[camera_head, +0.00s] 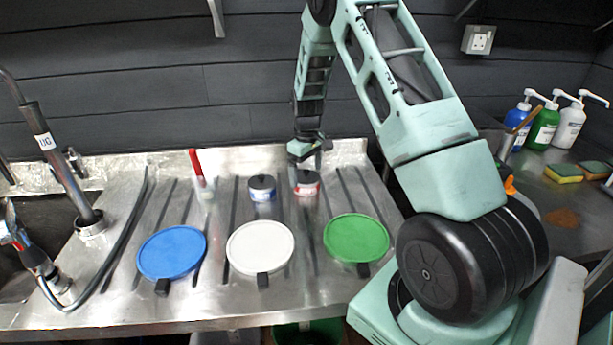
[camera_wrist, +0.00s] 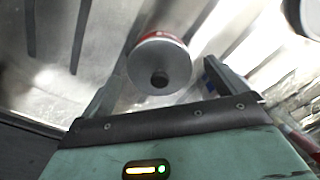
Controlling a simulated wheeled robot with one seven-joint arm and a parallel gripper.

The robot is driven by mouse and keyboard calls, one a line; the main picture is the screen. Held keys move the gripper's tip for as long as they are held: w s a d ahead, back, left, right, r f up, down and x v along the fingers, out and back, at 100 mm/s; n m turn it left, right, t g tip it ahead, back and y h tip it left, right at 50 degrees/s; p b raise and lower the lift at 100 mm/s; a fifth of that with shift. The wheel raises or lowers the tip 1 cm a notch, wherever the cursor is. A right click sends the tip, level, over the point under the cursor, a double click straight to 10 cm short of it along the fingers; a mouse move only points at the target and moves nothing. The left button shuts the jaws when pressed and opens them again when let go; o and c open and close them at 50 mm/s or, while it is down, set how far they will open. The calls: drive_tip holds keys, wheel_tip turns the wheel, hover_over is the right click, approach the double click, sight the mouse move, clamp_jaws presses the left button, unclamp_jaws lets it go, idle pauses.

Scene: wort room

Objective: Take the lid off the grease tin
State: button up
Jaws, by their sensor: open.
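A small tin with a red and white band (camera_head: 308,189) stands on the steel drainer below my gripper (camera_head: 306,166). In the wrist view, the red-banded tin shows from above, with a grey round lid (camera_wrist: 172,64) on it and a dark knob (camera_wrist: 160,79) on the lid. My gripper is open, its fingers on either side of the lid in that view; I cannot tell whether they touch it. A second tin with a blue and white band and dark lid (camera_head: 262,188) stands just left of it. I cannot read which tin is labelled grease.
Blue (camera_head: 172,252), white (camera_head: 260,247) and green (camera_head: 357,237) round discs lie in front of the tins. A red-handled brush (camera_head: 197,168) stands at the left. A tap (camera_head: 62,165) and hose are further left. Pump bottles (camera_head: 544,126) and sponges (camera_head: 563,173) are at the right.

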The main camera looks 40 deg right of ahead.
drive_tip(key=c, duration=1)
drive_tip(key=shift+c, duration=0.2)
drive_tip(key=shift+r, duration=0.1)
